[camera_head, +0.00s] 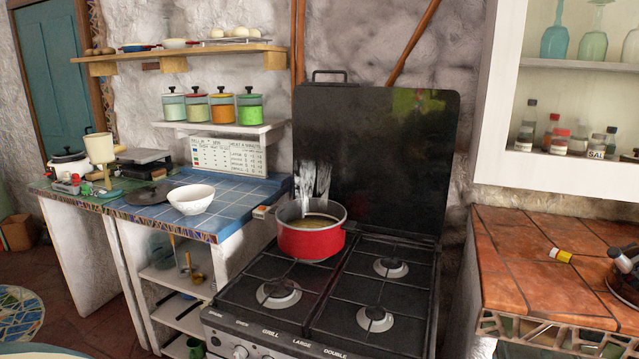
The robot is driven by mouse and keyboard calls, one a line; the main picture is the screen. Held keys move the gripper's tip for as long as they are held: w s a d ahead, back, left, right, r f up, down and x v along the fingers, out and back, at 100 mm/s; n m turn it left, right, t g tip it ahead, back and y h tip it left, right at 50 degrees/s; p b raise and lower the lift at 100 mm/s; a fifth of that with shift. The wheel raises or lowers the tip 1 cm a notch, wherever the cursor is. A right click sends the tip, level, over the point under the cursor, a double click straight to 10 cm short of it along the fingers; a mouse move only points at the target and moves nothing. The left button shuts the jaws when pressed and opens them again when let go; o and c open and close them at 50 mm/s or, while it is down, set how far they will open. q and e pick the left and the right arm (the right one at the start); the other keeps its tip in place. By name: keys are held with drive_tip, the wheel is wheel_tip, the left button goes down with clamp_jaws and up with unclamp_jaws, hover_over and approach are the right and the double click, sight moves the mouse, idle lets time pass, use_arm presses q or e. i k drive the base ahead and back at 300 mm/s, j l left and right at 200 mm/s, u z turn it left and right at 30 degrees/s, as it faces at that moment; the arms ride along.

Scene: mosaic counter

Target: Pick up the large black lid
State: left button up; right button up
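A flat, round black lid (150,194) lies on the blue-tiled counter (237,200) at the left, just left of a white bowl (191,199). A large upright black panel (370,150) with a handle on top stands at the back of the stove. A red pot (311,240) without a lid stands on the back left of the stove; something yellowish shows inside. Neither of my grippers can be made out in this view.
The stove top (330,300) has black grates. A dark round object (625,285) is cut off at the right edge of the orange-tiled counter (520,270), which is otherwise largely clear.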

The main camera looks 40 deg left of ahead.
sight(150, 194)
drive_tip(key=u, duration=2.1)
